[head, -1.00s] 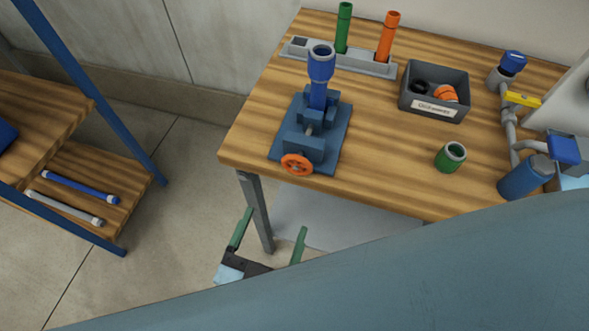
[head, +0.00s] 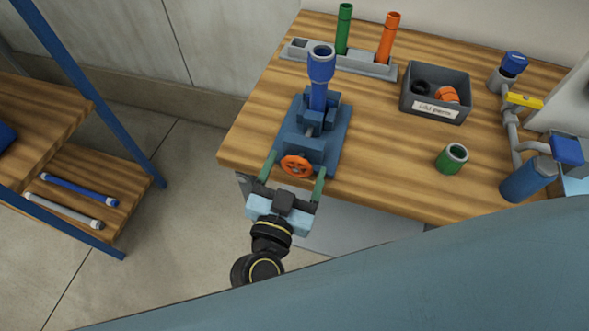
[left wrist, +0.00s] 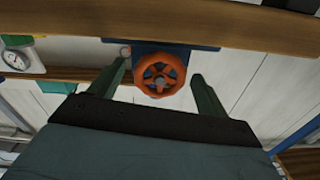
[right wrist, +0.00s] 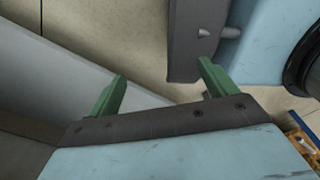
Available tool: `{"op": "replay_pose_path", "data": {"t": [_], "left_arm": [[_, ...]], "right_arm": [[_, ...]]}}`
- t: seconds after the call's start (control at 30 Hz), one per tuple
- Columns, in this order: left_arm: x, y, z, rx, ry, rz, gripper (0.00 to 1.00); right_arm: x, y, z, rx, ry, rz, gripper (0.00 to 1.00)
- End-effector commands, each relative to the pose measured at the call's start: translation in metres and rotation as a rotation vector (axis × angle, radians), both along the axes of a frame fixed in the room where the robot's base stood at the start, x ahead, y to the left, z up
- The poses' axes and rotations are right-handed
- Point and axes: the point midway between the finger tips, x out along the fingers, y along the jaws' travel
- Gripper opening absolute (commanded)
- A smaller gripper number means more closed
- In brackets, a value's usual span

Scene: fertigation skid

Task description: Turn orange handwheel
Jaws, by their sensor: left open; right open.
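The orange handwheel (head: 296,166) is on the front end of the blue vise (head: 322,132) at the table's front edge. It also shows in the left wrist view (left wrist: 160,74), between the fingers and a little beyond their tips. My left gripper (head: 292,180) is open, with one green finger on each side of the handwheel; I see no finger touching it. A blue tube (head: 319,82) stands upright in the vise. My right gripper (right wrist: 162,84) is open and empty in the right wrist view, and is not visible in the head view.
A grey rack (head: 345,61) holds a green tube (head: 343,28) and an orange tube (head: 388,38). A grey bin (head: 435,92) with small parts, a green cup-like part (head: 452,158) and grey piping with a yellow handle (head: 522,100) stand to the right. A shelf (head: 105,205) is at left.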

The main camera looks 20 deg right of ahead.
Motion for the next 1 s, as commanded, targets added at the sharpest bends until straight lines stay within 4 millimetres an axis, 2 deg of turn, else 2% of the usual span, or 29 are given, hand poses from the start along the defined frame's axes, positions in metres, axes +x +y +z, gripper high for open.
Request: {"op": "replay_pose_path", "data": {"t": [0.07,0.4,0.73,1.0], "left_arm": [[0.000,0.000,0.000,0.000,0.000,0.000,0.75],[0.000,0.000,0.000,0.000,0.000,0.001,0.32],[0.000,0.000,0.001,-0.041,0.027,0.001,0.32],[0.000,0.000,0.002,-0.185,0.125,-0.001,0.32]], "right_arm": [[0.001,-0.001,0.000,-0.001,-0.002,0.000,0.84],[0.002,0.000,0.000,0.000,-0.005,0.000,0.84],[0.002,0.003,0.005,0.004,-0.005,-0.001,0.84],[0.002,0.018,0.018,0.023,-0.004,-0.010,0.84]]}}
